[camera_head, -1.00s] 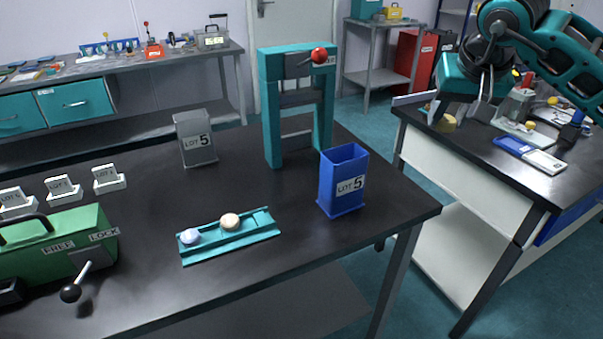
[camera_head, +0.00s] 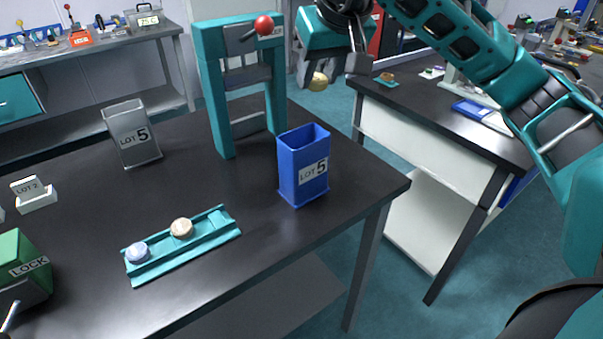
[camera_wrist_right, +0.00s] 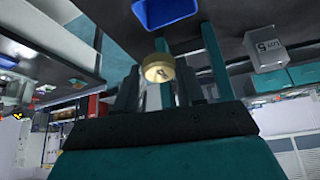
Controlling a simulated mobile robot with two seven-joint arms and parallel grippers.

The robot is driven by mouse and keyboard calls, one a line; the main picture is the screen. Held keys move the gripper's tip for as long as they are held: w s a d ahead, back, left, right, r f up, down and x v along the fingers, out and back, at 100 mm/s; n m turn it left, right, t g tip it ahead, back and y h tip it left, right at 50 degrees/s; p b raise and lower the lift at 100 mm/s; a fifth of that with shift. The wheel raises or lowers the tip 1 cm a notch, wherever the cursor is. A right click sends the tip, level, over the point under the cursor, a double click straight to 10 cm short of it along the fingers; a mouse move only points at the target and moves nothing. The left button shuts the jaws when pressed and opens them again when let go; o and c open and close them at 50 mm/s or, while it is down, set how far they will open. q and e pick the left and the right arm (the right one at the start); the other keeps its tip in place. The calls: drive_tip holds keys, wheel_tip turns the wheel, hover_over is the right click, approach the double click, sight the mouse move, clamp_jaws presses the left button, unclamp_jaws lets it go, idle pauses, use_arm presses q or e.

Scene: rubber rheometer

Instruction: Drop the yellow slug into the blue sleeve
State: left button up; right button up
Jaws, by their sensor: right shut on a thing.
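The yellow slug (camera_head: 318,82) is held between the fingertips of my right gripper (camera_head: 320,76). In the head view it hangs in the air, above and slightly right of the blue sleeve (camera_head: 302,170). The sleeve stands upright on the black table, marked LOT 5, with its open mouth up. In the right wrist view the slug (camera_wrist_right: 158,68) shows its round face between the fingers, and the sleeve's blue mouth (camera_wrist_right: 166,10) is at the top edge, apart from the slug. My left gripper is not in view.
A teal frame with a red knob (camera_head: 264,25) stands left of the sleeve. A grey LOT 5 sleeve (camera_head: 131,135) stands further left. A second bench (camera_head: 440,115) is at right.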

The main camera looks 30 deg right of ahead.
sight(321, 88)
wheel_tip(321, 88, down, 4)
drive_tip(key=b, duration=0.2)
drive_tip(key=shift+r+b, duration=0.1)
drive_tip(key=shift+b, duration=0.2)
drive_tip(key=shift+f+b, duration=0.3)
drive_tip(key=shift+f, duration=0.05)
drive_tip(key=shift+r, duration=0.1)
drive_tip(key=o, duration=1)
drive_tip(key=shift+o, duration=0.5)
drive_tip(key=shift+r, duration=0.1)
